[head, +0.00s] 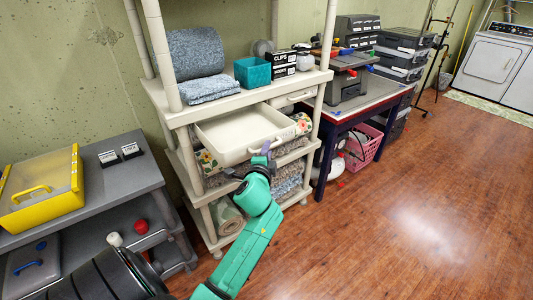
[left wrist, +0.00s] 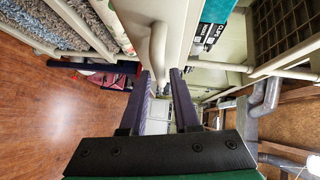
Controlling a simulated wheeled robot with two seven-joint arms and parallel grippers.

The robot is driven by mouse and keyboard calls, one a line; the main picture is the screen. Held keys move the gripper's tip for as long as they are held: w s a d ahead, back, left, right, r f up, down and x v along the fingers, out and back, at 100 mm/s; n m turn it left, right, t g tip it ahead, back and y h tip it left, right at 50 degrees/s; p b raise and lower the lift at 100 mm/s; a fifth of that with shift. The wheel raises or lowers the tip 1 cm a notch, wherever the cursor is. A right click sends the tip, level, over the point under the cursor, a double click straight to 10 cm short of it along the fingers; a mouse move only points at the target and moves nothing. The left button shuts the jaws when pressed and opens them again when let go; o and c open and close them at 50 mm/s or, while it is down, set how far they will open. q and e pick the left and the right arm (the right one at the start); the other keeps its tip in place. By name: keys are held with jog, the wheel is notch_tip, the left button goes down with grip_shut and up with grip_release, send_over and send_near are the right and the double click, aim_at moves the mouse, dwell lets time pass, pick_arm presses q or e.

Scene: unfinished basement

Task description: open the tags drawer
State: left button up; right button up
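In the head view a cream drawer (head: 226,136) is pulled well out of the beige shelf unit (head: 188,117), and its inside looks empty. A second cream drawer front (head: 292,98) to its right is in flush. I can read no tags label on either drawer. My left gripper (head: 263,160) is at the front of the pulled-out drawer. My right gripper is not in view.
A teal bin (head: 252,73) and black boxes marked clips and hooks (head: 283,64) stand on the unit's top. Folded fabrics lie below the drawers. A grey shelf with a yellow case (head: 40,190) is at left, a workbench (head: 375,100) at right. The wooden floor (head: 400,220) is clear.

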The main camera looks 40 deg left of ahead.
pick_arm(q)
jog(key=b+v, duration=0.2)
jog(key=v, duration=1.2)
jog(key=shift+s, duration=0.3)
jog(key=shift+d, duration=0.1)
jog(key=w+d+f+g+h, duration=0.1)
jog(key=d+f+g+h, duration=0.15)
jog(key=f, duration=0.95)
jog(key=w+d+f+g+h, duration=0.1)
jog(key=d+f+h, duration=0.25)
jog(key=f, duration=0.75)
jog(key=s+d+f+n+g+h+p, duration=0.1)
jog(key=s+d+f+g, duration=0.15)
jog(key=f, duration=0.55)
jog(key=s+d+f+n+g, duration=0.1)
jog(key=s+f, duration=0.2)
jog(key=f, duration=0.4)
jog(key=s+a+f+n+g, duration=0.2)
jog(key=s+f+n+g, duration=0.1)
jog(key=s+f, duration=0.6)
jog(key=s+a+f+n+g, duration=0.2)
jog(key=s+f, duration=0.7)
jog(key=s, duration=0.8)
jog(key=shift+s+a+n+g+h+p, duration=0.3)
jog(key=shift+n+g+p, duration=0.1)
jog(key=shift+n+g, duration=0.3)
